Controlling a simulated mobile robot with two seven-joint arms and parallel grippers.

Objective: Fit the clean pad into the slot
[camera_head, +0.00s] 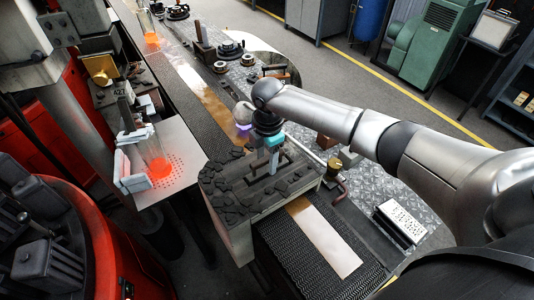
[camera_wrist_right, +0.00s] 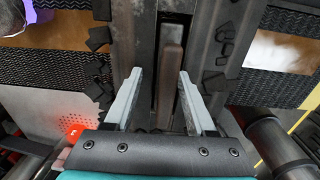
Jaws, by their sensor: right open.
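My right gripper (camera_head: 272,164) points down over a dark block (camera_head: 228,200) whose top is strewn with black chips. In the right wrist view its two grey fingers (camera_wrist_right: 160,76) are apart. A narrow brownish bar (camera_wrist_right: 173,62), which may be the pad, lies in line with the long dark slot (camera_wrist_right: 147,42) between and beyond the fingertips. There is a visible gap between the bar and the left finger; contact with the right finger is unclear. I cannot tell how deep the bar sits. The slot is partly hidden by the gripper in the head view. My left gripper is not in view.
Black mesh belts with a bare metal strip (camera_head: 324,238) run before and behind the block. A perforated plate (camera_head: 182,155) with a glowing orange piece (camera_head: 159,170) stands left. A purple-lit part (camera_head: 243,127) is close behind my gripper. A white slotted box (camera_head: 400,222) is right.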

